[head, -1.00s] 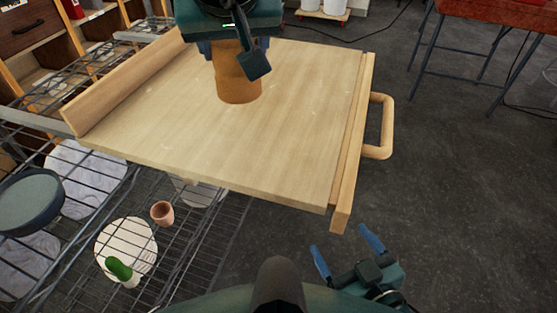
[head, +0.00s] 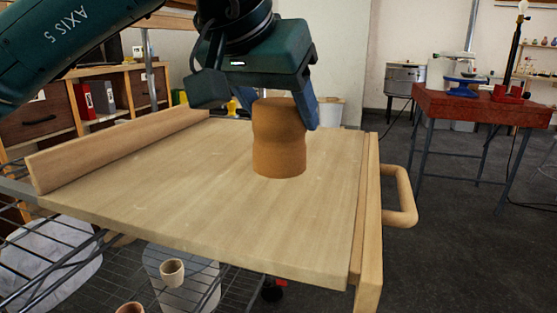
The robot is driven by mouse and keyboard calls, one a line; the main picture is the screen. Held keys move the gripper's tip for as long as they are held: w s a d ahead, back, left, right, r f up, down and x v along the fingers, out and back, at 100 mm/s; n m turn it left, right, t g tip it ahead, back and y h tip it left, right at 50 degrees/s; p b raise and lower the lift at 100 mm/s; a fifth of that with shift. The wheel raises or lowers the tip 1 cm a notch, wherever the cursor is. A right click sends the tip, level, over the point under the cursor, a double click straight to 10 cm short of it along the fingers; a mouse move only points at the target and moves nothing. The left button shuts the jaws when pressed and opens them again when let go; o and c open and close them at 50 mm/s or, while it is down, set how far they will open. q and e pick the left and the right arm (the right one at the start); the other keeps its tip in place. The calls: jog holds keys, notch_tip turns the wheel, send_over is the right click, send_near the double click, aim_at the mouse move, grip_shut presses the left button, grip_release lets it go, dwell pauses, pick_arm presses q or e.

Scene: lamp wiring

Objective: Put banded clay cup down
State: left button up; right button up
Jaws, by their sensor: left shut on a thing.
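The banded clay cup (head: 279,142) is orange-brown, with a narrower waist between wider ends. It stands upright over the middle of the wooden board (head: 190,205). Its lower edge appears to meet the board, but I cannot tell for sure whether it bears on it. My left gripper (head: 279,112) is above and behind the cup and shut on its upper part. My right gripper is not in view now.
The board has a raised wooden side (head: 120,148) at left and a handle (head: 403,196) at right. Its front surface is clear. A wire rack with a small cup (head: 172,272) lies below left. A red table (head: 480,106) stands at back right.

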pick_arm(q)
jog(key=shift+f+b, duration=0.75)
jog(key=shift+f, duration=1.25)
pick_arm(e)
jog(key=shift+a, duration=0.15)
pick_arm(q)
jog(key=shift+f, duration=0.1)
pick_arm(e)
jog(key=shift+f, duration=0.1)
pick_arm(q)
jog(key=o, duration=1.3)
jog(key=shift+c, duration=0.2)
